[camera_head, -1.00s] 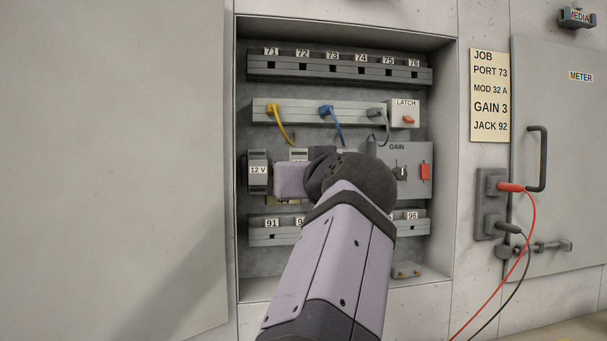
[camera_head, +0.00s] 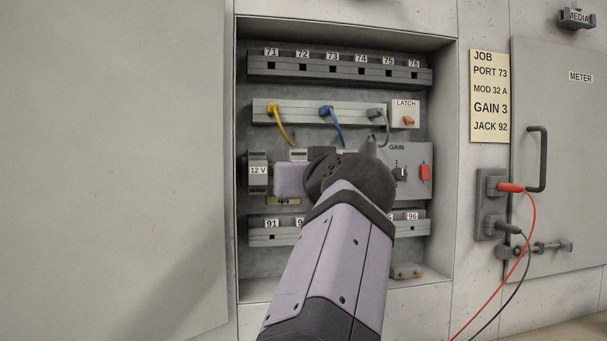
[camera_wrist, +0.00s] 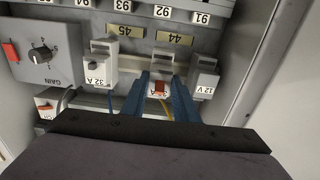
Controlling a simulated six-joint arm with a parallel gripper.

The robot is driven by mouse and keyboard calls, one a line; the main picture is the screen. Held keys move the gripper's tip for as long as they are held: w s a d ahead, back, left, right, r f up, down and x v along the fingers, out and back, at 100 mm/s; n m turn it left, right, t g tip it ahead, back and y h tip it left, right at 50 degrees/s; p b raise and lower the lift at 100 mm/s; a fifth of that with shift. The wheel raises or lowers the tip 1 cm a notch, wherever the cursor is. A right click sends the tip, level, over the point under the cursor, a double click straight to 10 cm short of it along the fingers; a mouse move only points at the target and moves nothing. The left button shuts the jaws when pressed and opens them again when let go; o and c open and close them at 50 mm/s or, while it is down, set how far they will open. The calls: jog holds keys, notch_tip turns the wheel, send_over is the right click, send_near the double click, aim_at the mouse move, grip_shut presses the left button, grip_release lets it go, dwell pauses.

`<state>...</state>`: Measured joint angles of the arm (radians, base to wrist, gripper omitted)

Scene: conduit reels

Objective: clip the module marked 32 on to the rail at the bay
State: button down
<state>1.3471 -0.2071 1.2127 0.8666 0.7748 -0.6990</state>
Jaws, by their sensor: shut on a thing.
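The module marked 32 A (camera_wrist: 98,72) is light with a dark knob and sits in the row left of my gripper in the wrist view, below the yellow 45 plate (camera_wrist: 115,31). My gripper (camera_wrist: 163,84) has its blue fingers shut on a light module with an orange-red part (camera_wrist: 160,88), below the yellow 44 plate (camera_wrist: 175,38). Its label is not readable. In the wrist view, text is upside down. In the head view my arm hides the fingers and the 32 A module; the 44 plate (camera_head: 284,201) shows partly.
The 12 V module (camera_head: 258,171) stands left of my wrist; it also shows in the wrist view (camera_wrist: 204,82). The GAIN box (camera_head: 410,182) is to the right. Cabled sockets (camera_head: 300,112) run above, a numbered strip (camera_head: 270,237) below. The cabinet's side walls bound the space.

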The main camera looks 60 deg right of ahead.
jog(key=shift+w+d, duration=0.3)
dwell(0.4)
jog(key=shift+r, duration=0.1)
jog(key=c, duration=1.8)
grip_release()
jog(key=o, duration=0.5)
jog(key=b+v, duration=0.1)
jog(key=v, duration=0.6)
jog(key=shift+b, duration=0.4)
